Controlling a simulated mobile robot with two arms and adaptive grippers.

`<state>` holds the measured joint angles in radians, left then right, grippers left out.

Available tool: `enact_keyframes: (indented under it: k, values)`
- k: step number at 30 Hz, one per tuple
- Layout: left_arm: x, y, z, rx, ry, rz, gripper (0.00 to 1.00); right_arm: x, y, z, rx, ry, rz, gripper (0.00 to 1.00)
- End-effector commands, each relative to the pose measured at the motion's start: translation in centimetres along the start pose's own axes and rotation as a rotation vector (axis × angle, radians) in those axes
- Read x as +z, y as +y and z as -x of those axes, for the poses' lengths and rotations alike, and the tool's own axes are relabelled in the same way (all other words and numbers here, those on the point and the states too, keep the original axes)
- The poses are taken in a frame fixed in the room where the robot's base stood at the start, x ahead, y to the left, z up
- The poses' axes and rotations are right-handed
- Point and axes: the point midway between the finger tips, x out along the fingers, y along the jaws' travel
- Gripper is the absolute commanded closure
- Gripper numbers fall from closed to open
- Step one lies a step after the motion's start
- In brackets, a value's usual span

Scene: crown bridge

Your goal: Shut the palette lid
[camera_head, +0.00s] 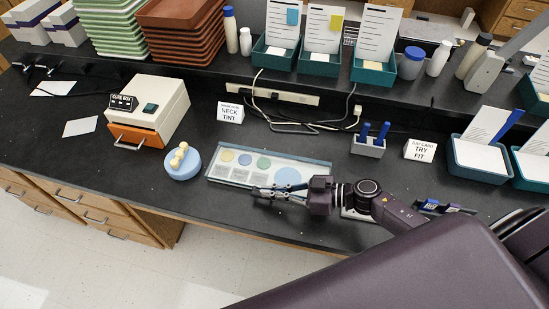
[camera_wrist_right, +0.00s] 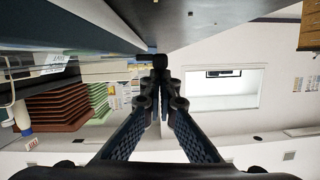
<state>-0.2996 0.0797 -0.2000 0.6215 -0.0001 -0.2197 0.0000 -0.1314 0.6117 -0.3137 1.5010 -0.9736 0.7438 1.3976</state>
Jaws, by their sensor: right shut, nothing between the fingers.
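The palette (camera_head: 232,158) is a flat, pale, clear-edged case with several round colour wells, lying on the black counter. A clear strip runs along its back edge; I cannot tell the lid's exact angle. My right gripper (camera_head: 256,192) points left, low over or at the palette's front edge, and its fingers and wrist hide part of the front right. Its fingers are closed together and empty, as the right wrist view also shows (camera_wrist_right: 160,65). Whether they touch the palette is unclear. My left gripper is not in view.
A blue round holder (camera_head: 183,167) with cream pieces stands left of the palette, and an orange-and-white cure box (camera_head: 150,112) further left. A neck tint card (camera_head: 230,112) and loose cables lie behind. A grey holder with blue sticks (camera_head: 368,147) stands at back right.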

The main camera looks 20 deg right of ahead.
Motion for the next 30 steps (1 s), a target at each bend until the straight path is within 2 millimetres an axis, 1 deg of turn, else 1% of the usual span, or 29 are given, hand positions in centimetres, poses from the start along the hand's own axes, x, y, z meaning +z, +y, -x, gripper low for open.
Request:
enact_keyframes:
  k: [7,11,14,22,23,24,30]
  values:
    - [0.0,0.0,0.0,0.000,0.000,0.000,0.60,0.1,0.0,0.0,0.000,0.001,-0.001,1.00]
    - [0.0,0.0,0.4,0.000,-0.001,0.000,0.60,-0.3,0.0,0.1,0.000,0.001,-0.001,1.00]
    - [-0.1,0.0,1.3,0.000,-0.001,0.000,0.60,-1.1,0.1,0.4,0.001,0.000,-0.001,1.00]
    - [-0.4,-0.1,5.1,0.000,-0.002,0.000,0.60,-4.5,0.4,1.9,0.003,0.000,-0.001,1.00]
    - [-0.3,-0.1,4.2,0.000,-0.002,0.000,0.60,-3.5,0.5,2.6,0.004,-0.005,-0.002,1.00]
    - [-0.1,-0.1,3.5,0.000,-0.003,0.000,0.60,-3.0,0.5,3.7,0.004,-0.007,-0.001,1.00]
    - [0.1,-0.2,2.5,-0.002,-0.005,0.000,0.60,-3.1,0.3,8.2,0.003,-0.006,-0.002,1.00]
